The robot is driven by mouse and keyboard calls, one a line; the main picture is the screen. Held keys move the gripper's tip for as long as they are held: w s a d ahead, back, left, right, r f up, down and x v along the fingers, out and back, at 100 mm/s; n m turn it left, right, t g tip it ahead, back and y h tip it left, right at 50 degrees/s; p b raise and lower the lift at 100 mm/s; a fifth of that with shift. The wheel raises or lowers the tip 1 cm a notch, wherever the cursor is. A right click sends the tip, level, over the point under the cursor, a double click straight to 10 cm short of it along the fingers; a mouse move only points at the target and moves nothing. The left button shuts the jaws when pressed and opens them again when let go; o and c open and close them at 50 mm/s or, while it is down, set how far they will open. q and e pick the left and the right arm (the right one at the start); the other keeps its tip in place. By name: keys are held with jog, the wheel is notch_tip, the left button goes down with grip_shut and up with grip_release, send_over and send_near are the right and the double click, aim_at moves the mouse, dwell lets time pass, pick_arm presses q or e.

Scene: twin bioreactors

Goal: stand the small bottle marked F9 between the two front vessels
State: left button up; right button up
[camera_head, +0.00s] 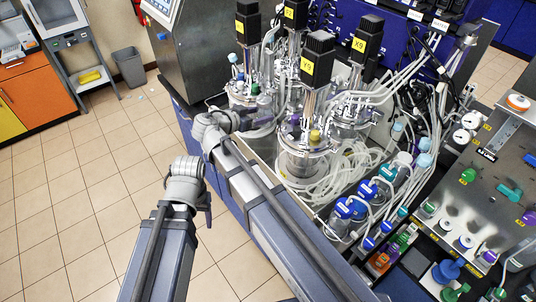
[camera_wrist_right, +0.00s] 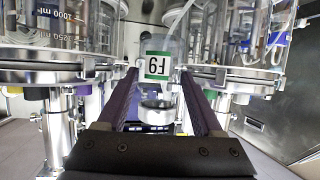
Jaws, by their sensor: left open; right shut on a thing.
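The small bottle (camera_wrist_right: 176,48) bears a white and green label reading F9, which appears upside down in the right wrist view. My right gripper (camera_wrist_right: 160,80) is shut on it, with a purple finger on either side. A glass vessel with a metal rim stands on the left (camera_wrist_right: 60,50) and another on the right (camera_wrist_right: 245,45). In the head view my right gripper (camera_head: 240,118) is beside the front vessels, the left one (camera_head: 243,97) and the one under the Y9 motor (camera_head: 303,165); the bottle cannot be made out there. My left gripper (camera_head: 187,178) is open over the floor; its fingers are hardly visible.
Coiled clear tubing (camera_head: 350,175) and blue-capped bottles (camera_head: 345,212) stand right of the front vessels. Motors and hoses rise above the vessels. A grey bin (camera_head: 129,67) and orange cabinet (camera_head: 38,97) stand far left.

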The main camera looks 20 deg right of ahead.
pick_arm(q)
jog(key=shift+w+d+f+b, duration=0.15)
jog(key=shift+f+b, duration=0.25)
jog(key=shift+f, duration=0.3)
jog(key=shift+d+f+b, duration=0.1)
jog(key=shift+f+b, duration=0.25)
jog(key=shift+f, duration=0.3)
pick_arm(e)
jog(key=shift+w+d+f, duration=0.1)
jog(key=shift+d+f, duration=0.05)
jog(key=shift+f, duration=0.55)
jog(key=shift+w+d+f, duration=0.1)
jog(key=shift+f, duration=0.6)
jog(key=shift+s, duration=0.1)
notch_tip(320, 180, down, 10)
jog(key=b, duration=1)
pick_arm(q)
notch_tip(320, 180, down, 10)
pick_arm(e)
jog(key=shift+r, duration=0.1)
pick_arm(q)
jog(key=shift+f, duration=0.1)
pick_arm(e)
jog(key=o, duration=1.5)
jog(key=shift+f, duration=0.2)
jog(key=shift+r, duration=0.1)
